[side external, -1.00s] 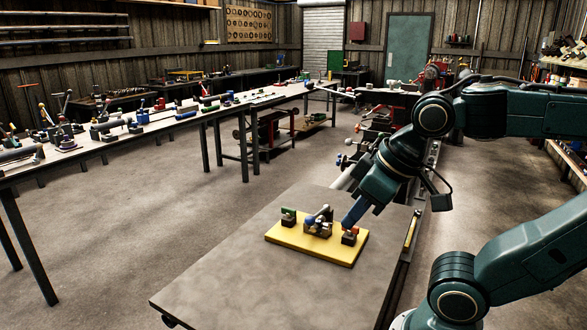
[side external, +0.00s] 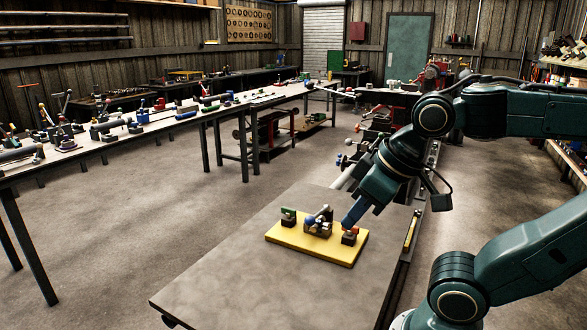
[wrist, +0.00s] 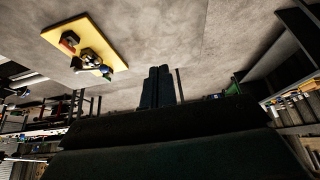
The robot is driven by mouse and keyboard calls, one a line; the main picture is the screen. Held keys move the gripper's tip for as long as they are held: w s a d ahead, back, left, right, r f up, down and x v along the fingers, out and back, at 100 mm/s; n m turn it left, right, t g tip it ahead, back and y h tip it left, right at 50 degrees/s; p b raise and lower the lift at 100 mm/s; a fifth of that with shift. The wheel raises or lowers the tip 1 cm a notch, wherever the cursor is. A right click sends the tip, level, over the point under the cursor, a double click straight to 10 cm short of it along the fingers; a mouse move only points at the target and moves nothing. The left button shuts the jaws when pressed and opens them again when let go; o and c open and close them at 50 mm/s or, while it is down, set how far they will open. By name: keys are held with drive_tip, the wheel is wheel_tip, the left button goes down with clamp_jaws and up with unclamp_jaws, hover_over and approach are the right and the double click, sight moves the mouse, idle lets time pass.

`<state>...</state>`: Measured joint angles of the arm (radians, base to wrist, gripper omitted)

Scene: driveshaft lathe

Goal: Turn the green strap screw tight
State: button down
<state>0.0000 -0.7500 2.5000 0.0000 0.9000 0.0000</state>
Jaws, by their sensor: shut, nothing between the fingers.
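The green-topped screw (side external: 288,211) stands on a small dark block at the left end of the yellow plate (side external: 285,237) in the side view. A dark strap assembly with a blue ball (side external: 310,220) sits in the middle, and a red-topped piece (side external: 350,230) sits at the right end. The plate also shows at the upper left of the wrist view (wrist: 92,30); I cannot make out the green screw there. My gripper (side external: 346,222) overlaps the red-topped piece in the side view. The wrist view shows its fingers (wrist: 159,72) shut, empty and apart from the plate.
The plate lies on a grey table (side external: 235,270) with clear room in front and to the left. A yellow-edged bar (side external: 411,230) lies along the table's right edge. A long bench (side external: 150,120) with many tools stands behind.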

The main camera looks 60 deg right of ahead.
drive_tip(key=c, duration=2.2)
unclamp_jaws()
drive_tip(key=c, duration=1.4)
unclamp_jaws()
drive_tip(key=shift+w+r, duration=0.1)
drive_tip(key=shift+c, duration=0.2)
drive_tip(key=o, duration=0.4)
drive_tip(key=shift+w+d+r, duration=0.1)
drive_tip(key=shift+w+r, duration=0.05)
drive_tip(key=shift+w, duration=0.05)
drive_tip(key=shift+c, duration=0.2)
drive_tip(key=o, duration=0.4)
drive_tip(key=w+d+r+n+g, duration=0.1)
drive_tip(key=w+d+r+n, duration=0.2)
drive_tip(key=w, duration=0.5)
drive_tip(key=shift+d+r+n+h, duration=0.2)
drive_tip(key=shift+d+n+h, duration=0.1)
drive_tip(key=shift+n, duration=0.5)
drive_tip(key=w+d+f+n+g, duration=0.3)
drive_tip(key=w+d+n, duration=0.6)
drive_tip(key=w+d, duration=0.55)
drive_tip(key=w+d+f+n+g, duration=0.1)
drive_tip(key=w+d+f+n, duration=0.3)
drive_tip(key=d+f, duration=0.3)
drive_tip(key=shift+w+d+g, duration=0.3)
drive_tip(key=shift+w+d, duration=0.1)
drive_tip(key=shift+d, duration=0.45)
drive_tip(key=shift+f, duration=0.1)
